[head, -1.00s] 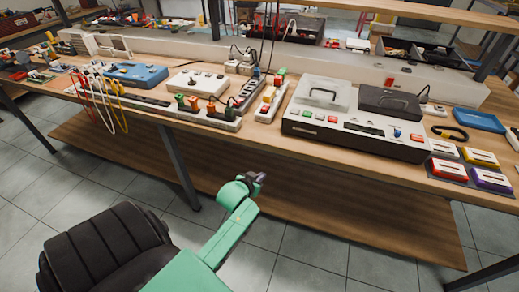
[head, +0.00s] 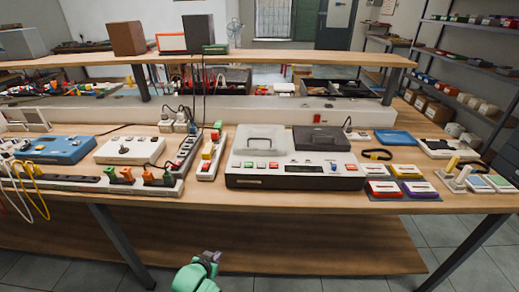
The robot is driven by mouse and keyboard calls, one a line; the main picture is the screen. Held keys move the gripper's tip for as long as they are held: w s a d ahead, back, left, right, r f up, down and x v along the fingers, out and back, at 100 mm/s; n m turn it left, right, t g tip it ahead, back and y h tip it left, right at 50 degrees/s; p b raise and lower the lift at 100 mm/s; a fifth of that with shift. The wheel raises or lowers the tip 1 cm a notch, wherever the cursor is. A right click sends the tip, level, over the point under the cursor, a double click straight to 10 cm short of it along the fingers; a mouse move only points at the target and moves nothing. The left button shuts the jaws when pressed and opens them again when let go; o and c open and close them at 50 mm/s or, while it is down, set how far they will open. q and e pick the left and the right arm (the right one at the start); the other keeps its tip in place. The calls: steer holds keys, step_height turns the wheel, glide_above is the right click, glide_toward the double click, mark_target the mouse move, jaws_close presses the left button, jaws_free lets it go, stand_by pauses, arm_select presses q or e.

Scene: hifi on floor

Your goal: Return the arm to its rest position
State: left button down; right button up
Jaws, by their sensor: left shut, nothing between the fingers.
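My left gripper (head: 212,257) shows at the bottom of the head view, below and in front of the bench's front edge. Its dark fingers are small in the picture and shut, with nothing between them. Part of my green left arm (head: 196,277) shows just below it, and the rest is out of frame. The gripper touches nothing that I can see. My right gripper is not in view.
The wooden bench (head: 280,207) carries a grey-and-black tape deck (head: 295,170), power strips, a blue box (head: 54,150), a white box (head: 130,150), coloured cassettes (head: 383,189) and a blue tray (head: 395,138). A lower shelf (head: 330,255) runs beneath. Shelving (head: 475,75) stands at right.

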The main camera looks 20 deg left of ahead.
arm_select(q)
steer(key=shift+f, duration=0.1)
steer(key=s+d+f+m+g+h+p, duration=0.1)
steer(key=s+d+f+g, duration=0.1)
steer(key=s+f, duration=0.55)
steer(key=s+d+f+m+g, duration=0.1)
steer(key=s+d+f+g, duration=0.15)
steer(key=s+f, duration=0.5)
steer(key=s+d+f+g, duration=0.1)
steer(key=s+f+g, duration=0.1)
steer(key=s, duration=0.7)
steer(key=s+f+m+g, duration=0.1)
steer(key=s+f, duration=0.3)
steer(key=s, duration=0.5)
steer(key=shift+d+f+g+p, duration=0.2)
steer(key=shift+d+g+p, duration=0.15)
steer(key=shift+p, duration=0.05)
